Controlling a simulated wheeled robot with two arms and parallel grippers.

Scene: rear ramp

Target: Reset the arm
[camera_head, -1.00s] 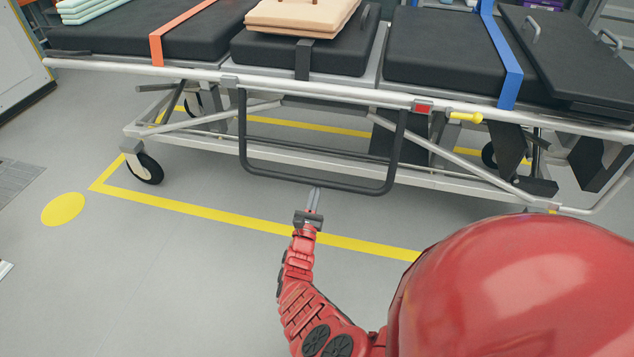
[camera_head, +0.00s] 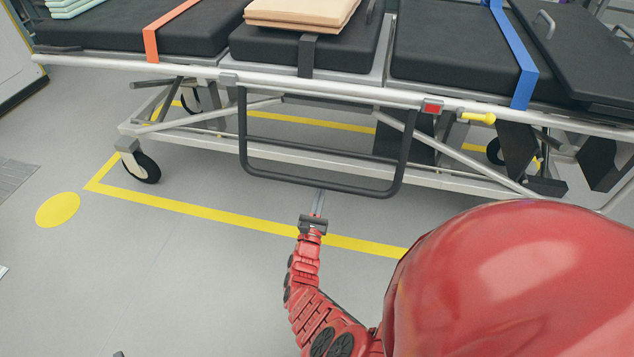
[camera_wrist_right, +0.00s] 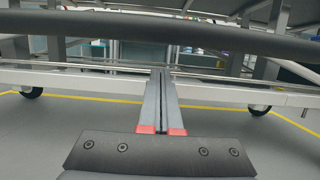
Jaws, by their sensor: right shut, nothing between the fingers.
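My right arm reaches forward from the lower middle of the head view. Its gripper (camera_head: 318,203) is shut and empty, in front of the stretcher's lowered black side rail (camera_head: 320,191). In the right wrist view the closed fingers (camera_wrist_right: 161,85) lie together and point toward the rail, which crosses the upper picture as a thick dark bar (camera_wrist_right: 180,35). Whether the tips touch the rail is not clear. My left gripper is not recognisable; only a tiny dark piece at the bottom edge shows, too small to identify.
The wheeled stretcher (camera_head: 330,170) spans the upper view, with black pads, an orange strap (camera_head: 150,42), a blue strap (camera_head: 523,75) and a beige folded stack (camera_head: 300,12). A yellow line (camera_head: 210,214) marks the floor.

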